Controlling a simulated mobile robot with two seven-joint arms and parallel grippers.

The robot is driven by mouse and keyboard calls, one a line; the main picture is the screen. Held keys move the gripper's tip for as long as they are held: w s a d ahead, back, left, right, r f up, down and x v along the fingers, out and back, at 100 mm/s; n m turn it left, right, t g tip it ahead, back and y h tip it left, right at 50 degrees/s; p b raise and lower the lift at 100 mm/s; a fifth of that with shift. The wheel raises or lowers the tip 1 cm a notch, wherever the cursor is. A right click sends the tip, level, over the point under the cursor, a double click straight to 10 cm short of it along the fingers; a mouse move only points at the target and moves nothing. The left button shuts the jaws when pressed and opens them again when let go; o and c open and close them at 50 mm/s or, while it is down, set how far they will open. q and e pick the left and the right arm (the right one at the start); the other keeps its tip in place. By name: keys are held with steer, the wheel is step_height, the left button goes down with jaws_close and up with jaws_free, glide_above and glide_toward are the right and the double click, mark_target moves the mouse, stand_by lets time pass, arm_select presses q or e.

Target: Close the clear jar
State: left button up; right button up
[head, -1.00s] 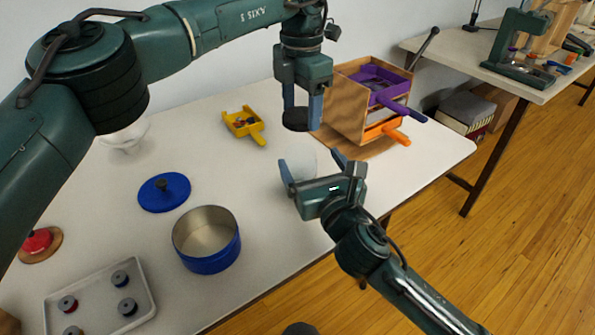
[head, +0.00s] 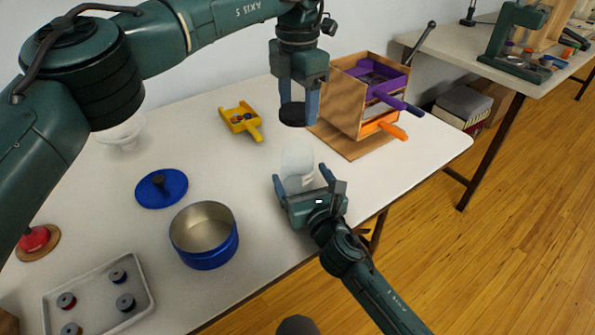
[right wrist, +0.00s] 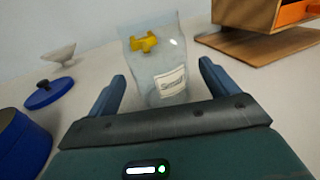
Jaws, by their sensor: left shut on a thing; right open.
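The clear jar (head: 298,167) stands upright on the table, faint and see-through. In the right wrist view the jar (right wrist: 170,85) shows a white label and appears open at the top. My left gripper (head: 298,112) is shut on a round black lid (head: 294,115), held level above and a little beyond the jar. My right gripper (head: 303,182) is open, low at the table's front side, its fingers pointing at the jar. In the right wrist view the jar is between the lines of the fingers (right wrist: 162,75), with a gap on each side.
A wooden drawer unit (head: 343,105) stands behind right, and a yellow scoop-like tray (head: 240,118) behind left. A blue pot (head: 205,250), its blue lid (head: 150,193) and a grey tray with spools (head: 92,290) are at left. The table's front edge is close to my right gripper.

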steer(key=shift+x, duration=1.95)
steer(key=shift+r, duration=0.1)
steer(key=c, duration=1.5)
arm_select(q)
steer(key=shift+f, duration=2.5)
steer(key=shift+f, duration=0.85)
steer(key=shift+f, duration=0.55)
